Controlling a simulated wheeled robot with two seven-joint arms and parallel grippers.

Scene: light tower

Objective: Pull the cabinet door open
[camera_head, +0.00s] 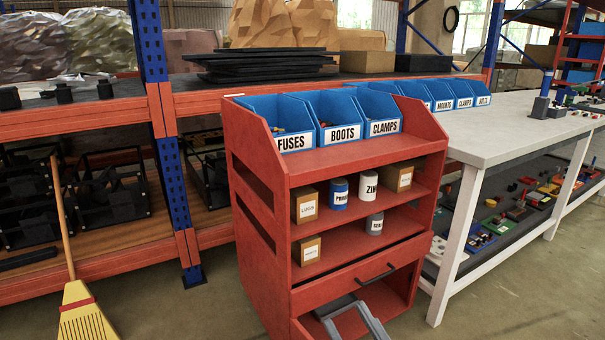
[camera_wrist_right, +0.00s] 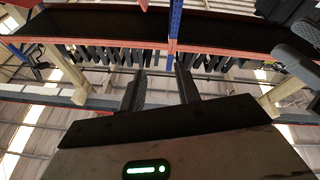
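The red cabinet (camera_head: 262,215) stands in the middle of the head view, with open shelves above a drawer front (camera_head: 340,284) that has a dark bar handle (camera_head: 377,273). Below the drawer front, a red-walled opening (camera_head: 398,297) shows; I cannot make out a door panel, and the cabinet's bottom is cut off. A grey forked part, seemingly of my right gripper (camera_head: 342,307), is in front of this opening; contact is unclear. In the right wrist view my right gripper (camera_wrist_right: 160,76) has its dark fingers apart with nothing between them. My left gripper is out of view.
Blue labelled bins (camera_head: 342,118) top the cabinet; small boxes and cans (camera_head: 339,193) stand on its shelves. A white workbench (camera_head: 492,142) is close on the right. A blue-orange rack (camera_head: 180,215) and a yellow broom (camera_head: 82,312) are on the left. Some floor (camera_head: 222,285) is clear.

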